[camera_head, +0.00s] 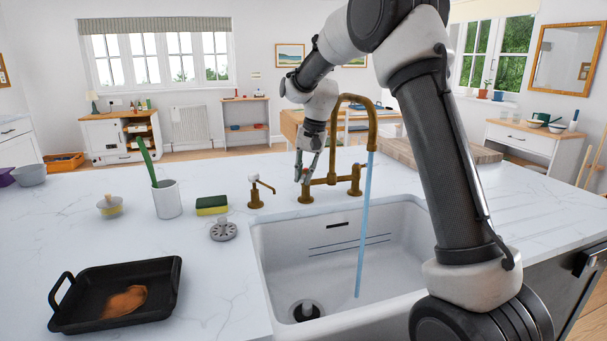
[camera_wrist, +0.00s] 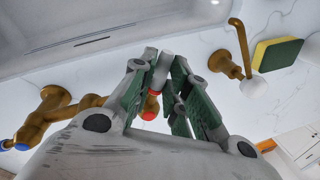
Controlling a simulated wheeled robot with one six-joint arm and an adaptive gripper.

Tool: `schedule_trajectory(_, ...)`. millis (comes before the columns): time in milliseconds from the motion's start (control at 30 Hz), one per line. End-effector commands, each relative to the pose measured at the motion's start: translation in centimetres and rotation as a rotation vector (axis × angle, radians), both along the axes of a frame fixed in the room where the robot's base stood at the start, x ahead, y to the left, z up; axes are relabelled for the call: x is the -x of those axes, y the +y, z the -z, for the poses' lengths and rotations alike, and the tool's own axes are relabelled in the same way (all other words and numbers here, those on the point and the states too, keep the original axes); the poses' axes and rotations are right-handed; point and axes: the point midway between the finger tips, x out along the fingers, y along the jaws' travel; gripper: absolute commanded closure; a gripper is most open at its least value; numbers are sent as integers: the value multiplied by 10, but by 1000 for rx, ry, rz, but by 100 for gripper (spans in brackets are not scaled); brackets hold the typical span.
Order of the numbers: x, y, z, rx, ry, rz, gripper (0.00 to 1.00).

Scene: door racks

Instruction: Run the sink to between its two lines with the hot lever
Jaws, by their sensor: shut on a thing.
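The brass tap (camera_head: 371,125) stands behind the white sink (camera_head: 262,262), and a blue stream of water (camera_head: 364,225) falls from its spout into the basin. Two dark lines (camera_head: 350,244) run along the sink's back wall; I see no clear water surface. The drain (camera_head: 306,311) is at the basin's front left with a pale knob in it. My gripper (camera_head: 306,172) is at the tap's left side. In the wrist view its fingers (camera_wrist: 158,75) are closed around the pale hot lever (camera_wrist: 162,68), with a red mark below it. The blue-marked cold side is at left.
Left of the sink are a brass dispenser (camera_head: 256,191), a sponge (camera_head: 212,205), a round strainer (camera_head: 223,230), a cup with a green-handled brush (camera_head: 167,200), a small brush (camera_head: 109,207) and a black pan (camera_head: 160,280). A wooden board (camera_head: 400,151) lies behind at right.

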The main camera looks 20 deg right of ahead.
Motion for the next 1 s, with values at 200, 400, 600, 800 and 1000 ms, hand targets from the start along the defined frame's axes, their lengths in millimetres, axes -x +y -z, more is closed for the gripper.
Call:
schedule_trajectory(200,0,0,0,1,-2,1,100)
schedule_trajectory(400,0,0,0,1,-2,1,62)
schedule_trajectory(600,0,0,0,0,-1,1,62)
schedule_trajectory(800,0,-3,-17,0,-4,3,62)
schedule_trajectory(1000,4,-11,-60,-1,-5,3,62)
